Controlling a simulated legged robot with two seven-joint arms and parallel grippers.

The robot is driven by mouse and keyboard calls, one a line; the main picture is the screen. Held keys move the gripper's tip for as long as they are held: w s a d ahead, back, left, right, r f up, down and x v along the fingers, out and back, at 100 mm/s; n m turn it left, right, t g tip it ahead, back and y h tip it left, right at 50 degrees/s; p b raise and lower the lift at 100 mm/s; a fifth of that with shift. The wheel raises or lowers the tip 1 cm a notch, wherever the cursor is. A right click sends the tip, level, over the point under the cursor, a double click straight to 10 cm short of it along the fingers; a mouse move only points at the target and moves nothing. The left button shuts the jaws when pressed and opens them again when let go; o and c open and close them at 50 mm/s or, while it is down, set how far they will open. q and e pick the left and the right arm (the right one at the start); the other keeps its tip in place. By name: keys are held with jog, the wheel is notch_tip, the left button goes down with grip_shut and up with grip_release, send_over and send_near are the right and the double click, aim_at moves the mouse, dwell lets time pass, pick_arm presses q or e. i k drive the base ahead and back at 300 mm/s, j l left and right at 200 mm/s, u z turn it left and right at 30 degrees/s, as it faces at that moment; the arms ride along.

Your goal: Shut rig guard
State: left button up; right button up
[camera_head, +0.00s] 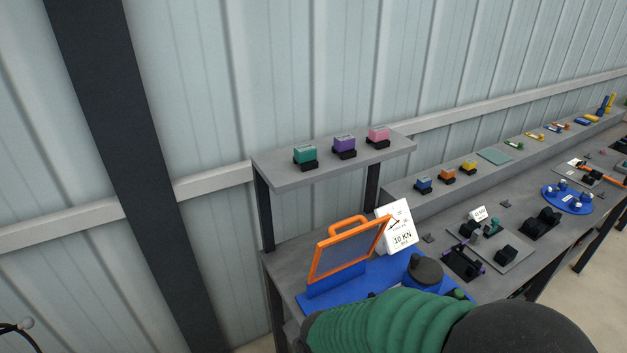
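The rig guard (345,252) is an orange-framed, see-through panel with an orange handle on its top edge. It stands raised and leaning at the left part of the blue rig base (378,277). A white card marked 10 KN (399,228) stands behind the guard's right side. A dark round part (425,268) with blue below it sits on the right of the base. A large green ribbed sleeve with a dark rounded end crosses the bottom and hides the rig's front; it appears to be my arm. No gripper fingers can be made out.
The rig is on a grey bench (283,262) against a corrugated wall. A raised shelf (285,182) above it holds teal, purple and pink blocks. To the right are a black fixture (463,262) and a blue round plate (567,199). A dark post stands left.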

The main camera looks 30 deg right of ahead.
aim_at(334, 238)
jog(key=i+z, duration=0.2)
jog(key=z, duration=0.25)
jog(key=i+j+z, duration=0.2)
jog(key=z, duration=0.25)
jog(key=i+j+z, duration=0.2)
jog(key=z, duration=0.2)
jog(key=i+j+z, duration=0.1)
jog(key=j+z, duration=0.15)
jog(key=z, duration=0.2)
jog(key=i+j+z, duration=0.1)
jog(key=j+z, duration=0.2)
jog(key=z, duration=0.15)
jog(key=j+z, duration=0.3)
jog(key=z, duration=0.15)
jog(key=i+j, duration=0.05)
